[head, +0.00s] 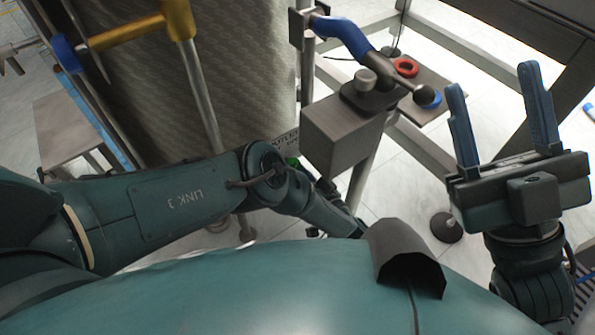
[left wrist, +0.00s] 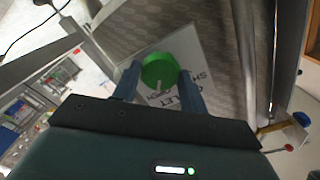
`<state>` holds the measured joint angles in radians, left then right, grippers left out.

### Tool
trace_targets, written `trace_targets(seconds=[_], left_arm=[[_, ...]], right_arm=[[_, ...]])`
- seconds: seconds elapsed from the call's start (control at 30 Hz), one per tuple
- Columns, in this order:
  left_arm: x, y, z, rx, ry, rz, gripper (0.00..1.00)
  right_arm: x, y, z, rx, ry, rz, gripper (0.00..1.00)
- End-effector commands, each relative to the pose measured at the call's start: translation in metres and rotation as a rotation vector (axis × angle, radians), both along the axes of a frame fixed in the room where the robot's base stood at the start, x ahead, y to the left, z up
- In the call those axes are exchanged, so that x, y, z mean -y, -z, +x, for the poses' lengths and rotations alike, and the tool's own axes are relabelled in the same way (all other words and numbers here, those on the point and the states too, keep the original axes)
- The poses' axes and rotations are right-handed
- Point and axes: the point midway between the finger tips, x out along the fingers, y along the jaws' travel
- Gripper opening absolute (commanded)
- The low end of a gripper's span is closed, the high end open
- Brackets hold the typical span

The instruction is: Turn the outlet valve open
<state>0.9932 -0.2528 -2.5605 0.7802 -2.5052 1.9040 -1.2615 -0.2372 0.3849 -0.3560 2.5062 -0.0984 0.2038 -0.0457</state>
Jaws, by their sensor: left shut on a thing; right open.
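The outlet valve's green round knob (left wrist: 159,69) is in the middle of the left wrist view, in front of a white sign plate (left wrist: 203,68) with partly hidden lettering. A pale pointer mark shows at the knob's lower edge. My left gripper (left wrist: 160,77) is shut on the knob, one blue finger on each side. In the head view, only a small piece of green (head: 292,161) shows beyond my left arm, and the left fingertips are hidden. My right gripper (head: 492,84) is open and empty, raised at the right.
A grey box (head: 343,134) on a post stands between my arms, with a blue-handled lever (head: 345,36) and a red ring (head: 405,67) behind it. A large textured grey vessel (head: 225,80) and a yellow pipe (head: 130,35) fill the upper left. Metal frame bars stand at upper right.

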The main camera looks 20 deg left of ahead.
Motion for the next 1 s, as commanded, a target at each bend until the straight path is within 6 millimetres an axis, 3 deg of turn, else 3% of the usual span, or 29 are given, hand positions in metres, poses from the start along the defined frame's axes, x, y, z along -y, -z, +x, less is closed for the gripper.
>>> trace_targets(seconds=[0.4, 0.9, 0.93, 1.0], left_arm=[[-0.0013, -0.0003, 0.001, -0.128, -0.002, 0.104, 0.2], [-0.0016, -0.0003, 0.0011, -0.143, -0.001, 0.115, 0.2], [-0.0016, -0.0003, 0.0011, -0.143, -0.001, 0.115, 0.45], [-0.0015, -0.0003, 0.001, -0.143, -0.001, 0.115, 0.5]], right_arm=[[0.0, 0.0, 0.0, 0.0, 0.0, 0.0, 0.5], [0.0, 0.0, 0.0, 0.0, 0.0, 0.0, 0.5], [0.0, 0.0, 0.0, 0.0, 0.0, 0.0, 0.5], [0.0, -0.0001, -0.0001, 0.0, 0.0, 0.0, 0.5]])
